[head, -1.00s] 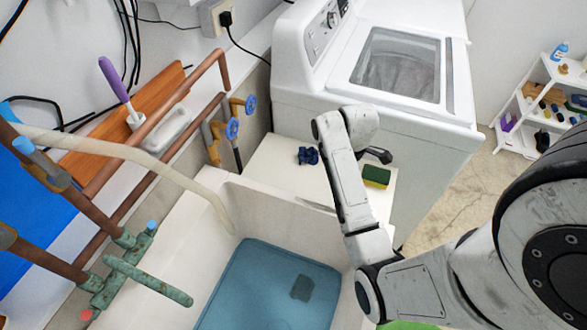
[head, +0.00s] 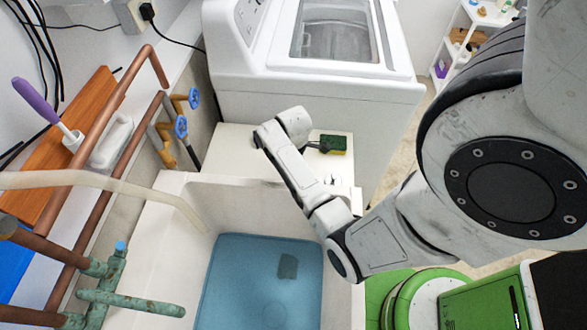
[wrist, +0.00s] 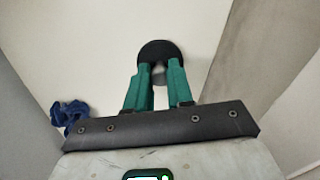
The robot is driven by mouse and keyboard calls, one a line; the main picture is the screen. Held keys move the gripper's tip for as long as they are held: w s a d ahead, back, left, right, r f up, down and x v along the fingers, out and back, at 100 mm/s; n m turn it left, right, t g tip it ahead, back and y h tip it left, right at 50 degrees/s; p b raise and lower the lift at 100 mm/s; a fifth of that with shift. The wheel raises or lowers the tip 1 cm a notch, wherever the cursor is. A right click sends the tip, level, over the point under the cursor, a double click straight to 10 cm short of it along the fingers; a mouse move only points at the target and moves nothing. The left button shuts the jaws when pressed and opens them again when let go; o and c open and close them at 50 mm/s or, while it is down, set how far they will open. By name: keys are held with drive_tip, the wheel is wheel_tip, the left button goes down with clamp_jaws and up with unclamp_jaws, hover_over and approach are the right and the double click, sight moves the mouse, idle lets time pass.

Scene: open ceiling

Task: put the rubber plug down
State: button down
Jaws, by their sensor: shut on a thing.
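The rubber plug is a black round disc (wrist: 155,48) in the wrist view. My gripper (wrist: 160,70) has its teal fingers shut on it, over a pale flat surface. I cannot tell whether the plug touches that surface. In the head view my arm reaches over the white counter (head: 228,146) between the sink and the washing machine. There the plug cannot be made out, and the gripper is mostly hidden behind my wrist.
A yellow-green sponge (head: 333,144) sits on the counter beside my wrist. The sink (head: 170,240) holds blue water with a dark square patch. The washing machine (head: 310,95) stands behind; copper pipes (head: 100,140) run at left.

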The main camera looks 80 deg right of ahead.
drive_tip(key=shift+f, duration=0.2)
drive_tip(key=c, duration=1)
unclamp_jaws()
drive_tip(key=shift+r, duration=0.1)
wheel_tip(320, 180, up, 12)
